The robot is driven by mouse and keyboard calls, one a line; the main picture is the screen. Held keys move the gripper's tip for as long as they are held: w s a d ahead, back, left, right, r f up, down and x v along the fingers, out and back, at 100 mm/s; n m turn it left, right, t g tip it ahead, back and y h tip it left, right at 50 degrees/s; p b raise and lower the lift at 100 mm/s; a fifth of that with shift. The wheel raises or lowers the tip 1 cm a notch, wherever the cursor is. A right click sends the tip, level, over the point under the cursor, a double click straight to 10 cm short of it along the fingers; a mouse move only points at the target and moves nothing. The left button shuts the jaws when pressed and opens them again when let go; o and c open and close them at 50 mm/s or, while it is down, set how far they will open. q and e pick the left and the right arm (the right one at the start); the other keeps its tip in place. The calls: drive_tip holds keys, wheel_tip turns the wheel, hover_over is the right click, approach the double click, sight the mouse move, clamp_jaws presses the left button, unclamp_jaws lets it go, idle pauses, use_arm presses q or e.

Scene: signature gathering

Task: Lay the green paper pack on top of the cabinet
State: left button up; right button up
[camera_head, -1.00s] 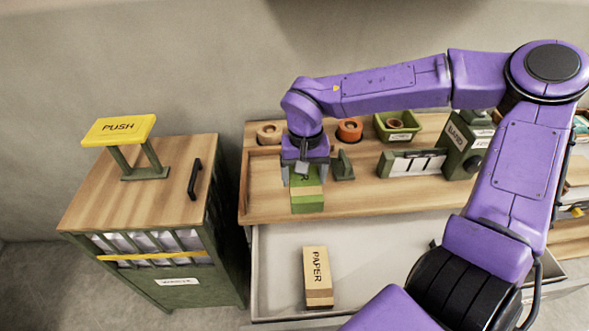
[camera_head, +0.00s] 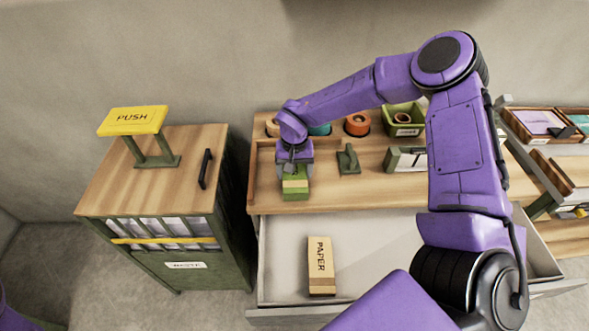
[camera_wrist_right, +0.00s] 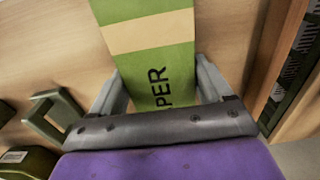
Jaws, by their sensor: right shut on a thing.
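The green paper pack (camera_head: 295,193) has a tan band and is at the left end of the wooden desk top. My right gripper (camera_head: 293,170) is shut on it from above. In the right wrist view, the pack (camera_wrist_right: 152,65) lies between the two grey fingers (camera_wrist_right: 160,88), with part of its lettering showing. I cannot tell whether the pack touches the desk. The cabinet (camera_head: 118,188) stands to the left, with a wooden top, green body and dark handle. My left gripper is out of view.
A yellow PUSH plate (camera_head: 132,120) on a stand occupies the cabinet's back left. The dark handle (camera_head: 206,168) rises near its right edge. A gap separates cabinet and desk. An open drawer (camera_head: 375,245) holds a tan paper pack (camera_head: 321,266). A green stand (camera_head: 348,158) is right of the gripper.

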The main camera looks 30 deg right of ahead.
drive_tip(key=o, duration=1.2)
drive_tip(key=shift+f, duration=0.1)
drive_tip(key=shift+r, duration=0.3)
wheel_tip(320, 180, up, 12)
drive_tip(key=b, duration=0.2)
